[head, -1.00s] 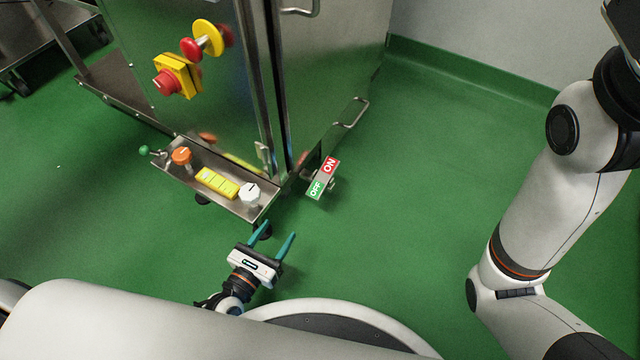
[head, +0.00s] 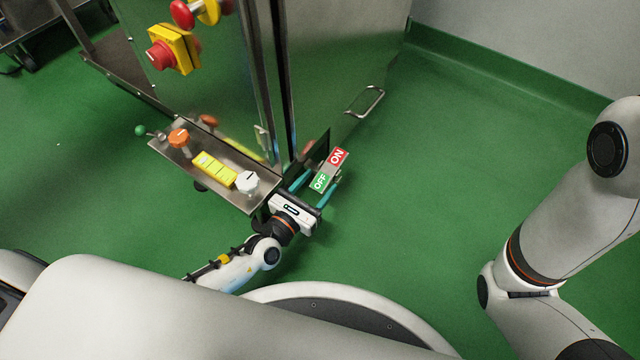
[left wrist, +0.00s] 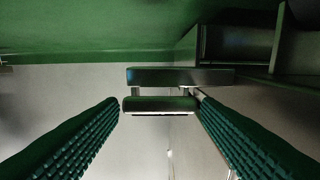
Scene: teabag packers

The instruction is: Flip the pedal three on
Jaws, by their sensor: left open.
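The pedal (head: 329,171) is a small rocker plate with a green OFF half nearer me and a red ON half farther away. It sits low beside the steel machine's corner. My left gripper (head: 320,183) is open, with its teal fingers on either side of the OFF half. In the left wrist view, a dark metal bar (left wrist: 180,77) and a thicker piece below it, likely the pedal seen edge-on, lie ahead between the open ridged fingers (left wrist: 160,112). Whether a finger touches the pedal I cannot tell. My right gripper is out of view.
A steel control shelf (head: 222,185) with an orange knob (head: 178,138), yellow button strip (head: 214,169) and white knob (head: 247,182) is just left of my left gripper. The machine's steel wall (head: 345,60) rises behind. Green floor (head: 450,170) to the right is clear.

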